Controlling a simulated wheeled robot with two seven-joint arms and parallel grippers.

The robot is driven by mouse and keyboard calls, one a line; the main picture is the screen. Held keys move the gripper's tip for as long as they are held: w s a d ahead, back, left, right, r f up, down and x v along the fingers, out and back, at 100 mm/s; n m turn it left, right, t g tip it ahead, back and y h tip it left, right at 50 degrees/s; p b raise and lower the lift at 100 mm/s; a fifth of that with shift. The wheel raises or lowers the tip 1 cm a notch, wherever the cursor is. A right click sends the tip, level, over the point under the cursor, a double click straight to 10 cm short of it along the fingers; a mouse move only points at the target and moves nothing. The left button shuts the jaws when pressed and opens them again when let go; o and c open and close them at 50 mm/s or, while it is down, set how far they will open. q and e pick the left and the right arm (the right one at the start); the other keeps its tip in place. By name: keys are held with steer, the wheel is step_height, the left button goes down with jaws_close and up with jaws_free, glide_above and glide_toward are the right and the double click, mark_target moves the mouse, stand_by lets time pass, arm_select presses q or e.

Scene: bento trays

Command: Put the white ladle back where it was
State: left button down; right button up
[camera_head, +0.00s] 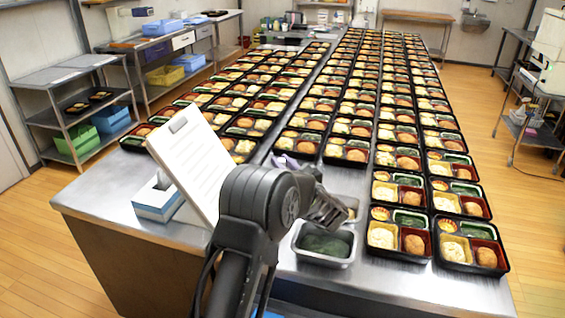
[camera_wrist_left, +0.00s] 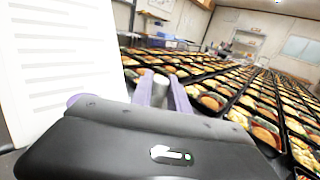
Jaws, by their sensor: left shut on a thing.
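My left gripper (camera_head: 286,161) is over the steel table, just right of the white sheet, mostly hidden behind my own arm in the head view. In the left wrist view its purple fingers (camera_wrist_left: 161,91) are shut on a small pale piece, which looks like part of the white ladle (camera_wrist_left: 160,84). The rest of the ladle is hidden. A steel pan (camera_head: 325,262) with dark green food stands near my arm on its right. A second pan behind it is partly covered by my arm. My right gripper is not in view.
A white lined sheet (camera_head: 187,155) stands tilted beside a blue-and-white tissue box (camera_head: 158,198) at the left. Rows of filled bento trays (camera_head: 402,234) cover the table (camera_head: 110,205) behind and right. Its front left corner is bare.

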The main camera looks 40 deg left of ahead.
arm_select(q)
steer(key=shift+f, duration=0.15)
steer(key=c, duration=1.3)
jaws_free()
steer(key=shift+r, duration=0.2)
steer(key=shift+b+v, duration=2.6)
steer(key=shift+v, duration=3.4)
